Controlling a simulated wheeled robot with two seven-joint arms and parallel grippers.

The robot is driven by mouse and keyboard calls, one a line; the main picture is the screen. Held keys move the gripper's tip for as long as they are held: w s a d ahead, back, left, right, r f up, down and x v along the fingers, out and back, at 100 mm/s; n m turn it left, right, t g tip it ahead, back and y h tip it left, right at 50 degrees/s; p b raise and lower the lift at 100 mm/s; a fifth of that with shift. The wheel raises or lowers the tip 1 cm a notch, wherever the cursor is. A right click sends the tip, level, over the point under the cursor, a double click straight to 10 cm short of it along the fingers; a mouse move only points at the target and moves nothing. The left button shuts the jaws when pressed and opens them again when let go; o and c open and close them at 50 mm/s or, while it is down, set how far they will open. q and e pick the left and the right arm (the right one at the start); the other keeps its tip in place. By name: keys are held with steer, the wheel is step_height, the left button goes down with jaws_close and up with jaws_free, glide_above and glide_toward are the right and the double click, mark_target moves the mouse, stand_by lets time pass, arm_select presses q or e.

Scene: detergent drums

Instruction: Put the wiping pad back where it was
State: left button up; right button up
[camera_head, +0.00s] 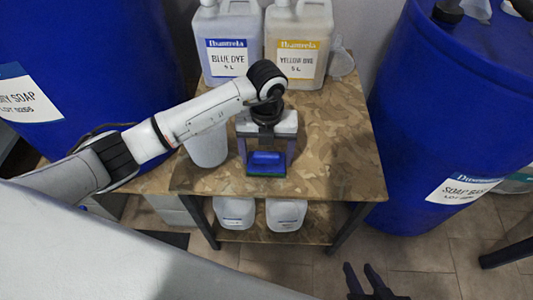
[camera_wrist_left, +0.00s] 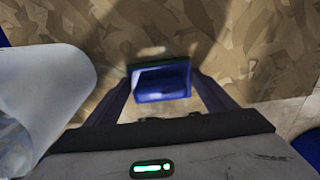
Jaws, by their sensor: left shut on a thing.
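The wiping pad (camera_head: 264,161) has a blue grip and a thin green edge below. It is between the fingers of my left gripper (camera_head: 265,166), which is shut on it over the front part of the camouflage-patterned table (camera_head: 335,150). In the left wrist view the pad (camera_wrist_left: 160,82) sits between both fingertips. I cannot tell whether its underside touches the table. My right gripper (camera_head: 370,282) is at the bottom edge of the head view, its two dark fingers apart and empty, away from the table.
A white container (camera_head: 207,147) stands close left of the left gripper. Blue dye (camera_head: 226,58) and yellow dye (camera_head: 299,58) jugs stand at the back. Large blue drums flank the table on the left (camera_head: 90,60) and right (camera_head: 440,110). The table's right side is clear.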

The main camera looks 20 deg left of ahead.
mark_target(267, 151)
arm_select(q)
steer(key=shift+f, duration=0.2)
steer(key=o, duration=1.2)
steer(key=shift+o, duration=0.2)
steer(key=shift+r, duration=0.1)
step_height(267, 151, up, 12)
steer(key=p, duration=0.1)
steer(key=shift+r, duration=0.15)
